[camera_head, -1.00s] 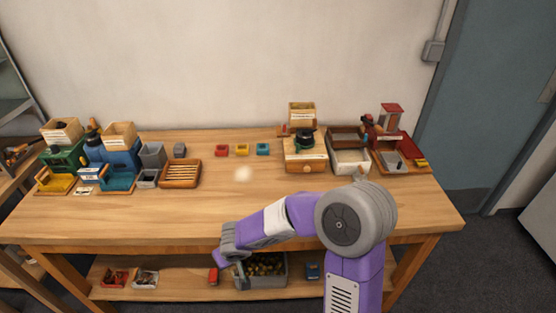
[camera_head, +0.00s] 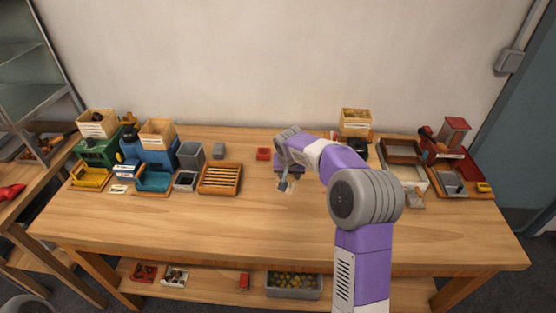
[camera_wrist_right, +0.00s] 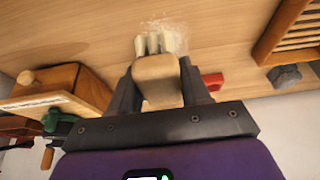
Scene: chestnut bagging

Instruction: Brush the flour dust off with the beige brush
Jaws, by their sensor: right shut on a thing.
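My right gripper (camera_head: 284,179) reaches down over the middle of the table. It is shut on the beige brush (camera_wrist_right: 157,78), which shows in the right wrist view with its rounded handle between the fingers and its pale bristles pointing at the tabletop. The flour dust (camera_head: 291,188) is a faint whitish patch beside the brush tip in the head view. In the right wrist view the pale patch (camera_wrist_right: 178,28) lies around the bristle ends. I cannot tell whether the bristles touch the wood.
Green (camera_head: 97,152) and blue (camera_head: 148,152) machines stand farther left. The front tabletop is clear.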

